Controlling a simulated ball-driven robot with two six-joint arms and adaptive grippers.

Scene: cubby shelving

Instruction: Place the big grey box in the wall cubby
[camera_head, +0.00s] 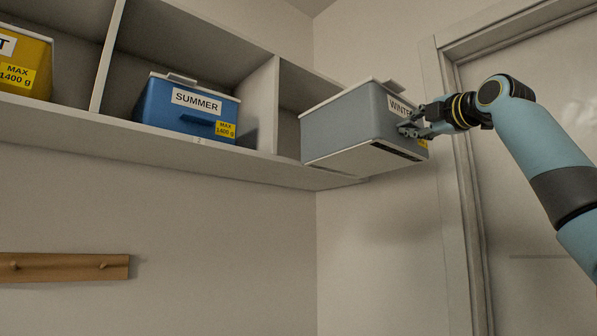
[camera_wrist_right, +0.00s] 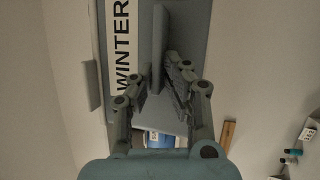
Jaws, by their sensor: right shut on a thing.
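The big grey box (camera_head: 345,126) has a pale lid and a WINTER label, and it is at the right end of the wall cubby shelf (camera_head: 180,152). Its back part overlaps the rightmost cubby (camera_head: 305,92), and its front juts out past the shelf edge. I cannot tell whether it rests on the shelf. My right gripper (camera_head: 408,128) is shut on the handle at the box front. In the right wrist view, the fingers (camera_wrist_right: 160,90) lie on both sides of the grey handle (camera_wrist_right: 159,50), beside the WINTER label. My left gripper is not in view.
A blue SUMMER box (camera_head: 180,105) stands in the cubby to the left, behind a divider (camera_head: 262,100). A yellow box (camera_head: 22,65) is at the far left. A wooden peg rail (camera_head: 65,267) hangs below. A door frame (camera_head: 452,150) stands close on the right.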

